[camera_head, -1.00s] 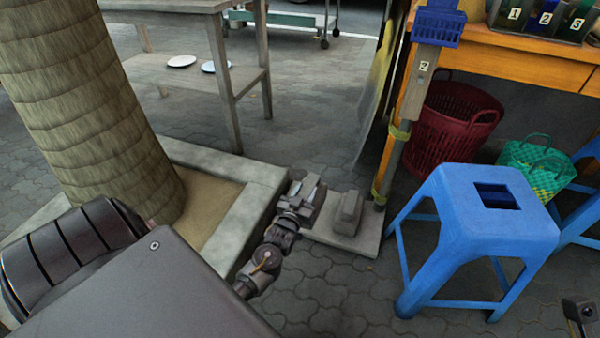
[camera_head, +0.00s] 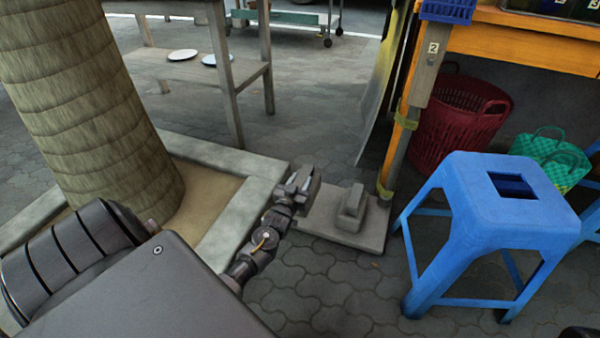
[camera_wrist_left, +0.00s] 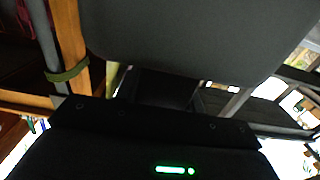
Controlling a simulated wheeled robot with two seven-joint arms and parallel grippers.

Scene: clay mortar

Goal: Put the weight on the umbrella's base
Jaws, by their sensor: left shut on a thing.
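My left gripper (camera_head: 296,190) is shut on a dark grey block, the weight (camera_head: 309,187), and holds it at the left end of the grey slab base (camera_head: 345,237). I cannot tell whether the weight touches the slab. In the left wrist view the weight (camera_wrist_left: 185,40) fills the upper middle as a dark, flat face. Another grey stepped block (camera_head: 351,205) sits on the slab, right of the gripper. My right gripper is not in view.
A concrete curb (camera_head: 235,215) around a tree trunk (camera_head: 85,95) lies close left of the slab. A blue stool (camera_head: 510,210) stands to the right, with a red basket (camera_head: 458,120) behind. Open paving lies in front of the slab.

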